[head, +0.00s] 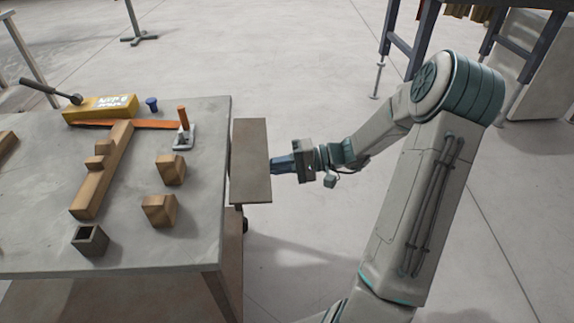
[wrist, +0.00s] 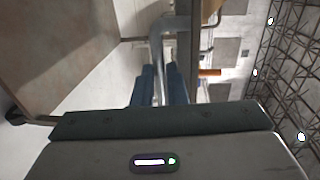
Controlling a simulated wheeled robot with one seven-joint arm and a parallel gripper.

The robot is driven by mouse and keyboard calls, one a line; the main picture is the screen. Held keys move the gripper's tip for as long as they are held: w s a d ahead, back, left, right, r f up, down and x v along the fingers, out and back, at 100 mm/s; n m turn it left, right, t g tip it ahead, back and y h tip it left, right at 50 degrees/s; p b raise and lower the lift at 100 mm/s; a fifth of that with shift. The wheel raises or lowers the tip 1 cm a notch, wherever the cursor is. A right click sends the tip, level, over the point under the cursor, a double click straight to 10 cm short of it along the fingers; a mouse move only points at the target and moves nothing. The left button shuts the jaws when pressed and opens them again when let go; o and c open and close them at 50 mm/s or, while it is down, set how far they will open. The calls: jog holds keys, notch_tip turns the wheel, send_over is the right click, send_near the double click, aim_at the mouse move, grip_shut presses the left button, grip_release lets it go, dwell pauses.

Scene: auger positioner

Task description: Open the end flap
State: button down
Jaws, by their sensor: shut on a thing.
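The end flap (head: 250,160) is a grey-brown rectangular panel beside the right end of the workbench (head: 205,235). It looks roughly level with the top, with a narrow dark gap between them. My gripper (head: 284,164) is at the middle of the flap's outer edge, reaching in from the right. The exact contact is hard to see. Any hinge or support under the flap is hidden in the head view.
The floor (head: 300,90) around the bench end is clear.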

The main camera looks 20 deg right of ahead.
jog(key=shift+a+f+y, duration=0.1)
jog(key=shift+f+y, duration=0.3)
jog(key=c, duration=1.5)
grip_release()
jog(key=shift+o, duration=0.2)
jog(key=p+v, duration=0.2)
jog(key=v, duration=1.1)
jog(key=shift+s+d, duration=0.15)
jog(key=shift+d, duration=0.2)
